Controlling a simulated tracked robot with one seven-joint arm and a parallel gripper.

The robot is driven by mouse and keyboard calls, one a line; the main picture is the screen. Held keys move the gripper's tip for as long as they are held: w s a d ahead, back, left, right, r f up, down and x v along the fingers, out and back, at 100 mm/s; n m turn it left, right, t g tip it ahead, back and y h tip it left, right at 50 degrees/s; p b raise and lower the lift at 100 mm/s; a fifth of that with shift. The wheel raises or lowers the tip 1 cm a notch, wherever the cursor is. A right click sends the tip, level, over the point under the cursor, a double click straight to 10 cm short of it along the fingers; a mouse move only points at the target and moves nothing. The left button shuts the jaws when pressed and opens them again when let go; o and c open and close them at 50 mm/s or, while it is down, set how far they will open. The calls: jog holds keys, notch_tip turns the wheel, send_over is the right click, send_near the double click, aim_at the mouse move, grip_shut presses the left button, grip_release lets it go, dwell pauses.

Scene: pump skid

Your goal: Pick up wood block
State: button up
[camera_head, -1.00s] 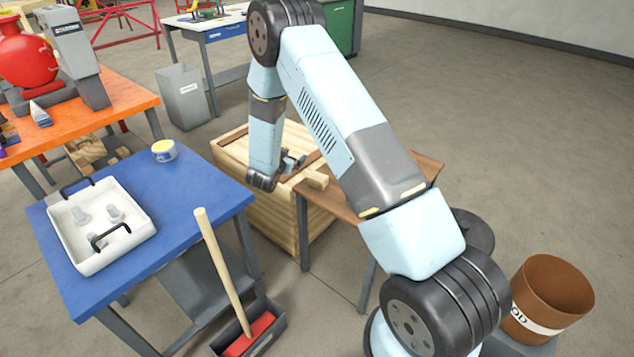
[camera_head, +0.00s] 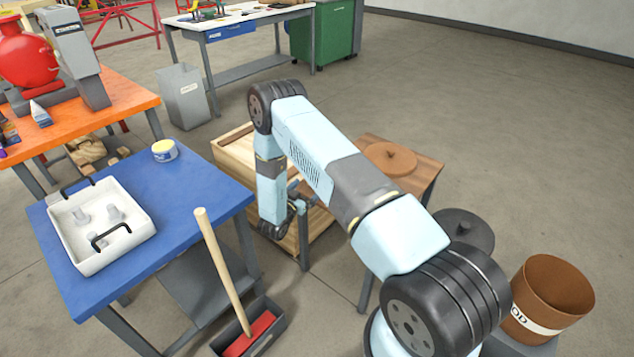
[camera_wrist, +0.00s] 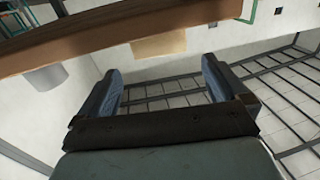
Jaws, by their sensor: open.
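My gripper (camera_head: 298,203) hangs low beside the left side of the brown wooden table, in front of the pale wooden crate (camera_head: 232,152). In the wrist view its two blue fingers (camera_wrist: 160,88) stand wide apart with nothing between them. A dark brown wooden edge (camera_wrist: 130,35) crosses the top of that view. A pale wooden patch (camera_wrist: 160,43) shows beyond the fingertips, against that edge; I cannot tell whether it is the wood block. I cannot make out the wood block in the head view, where my arm covers part of the table and crate.
The brown table (camera_head: 428,172) bears a round wooden lid (camera_head: 390,158). A blue table (camera_head: 190,190) with a white tray (camera_head: 95,262) stands at left. A broom (camera_head: 222,270) leans up from a dustpan in front. A brown bin (camera_head: 550,285) stands at right.

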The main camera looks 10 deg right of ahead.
jog(key=shift+x, duration=4.4)
jog(key=shift+f, duration=0.15)
jog(key=c, duration=0.9)
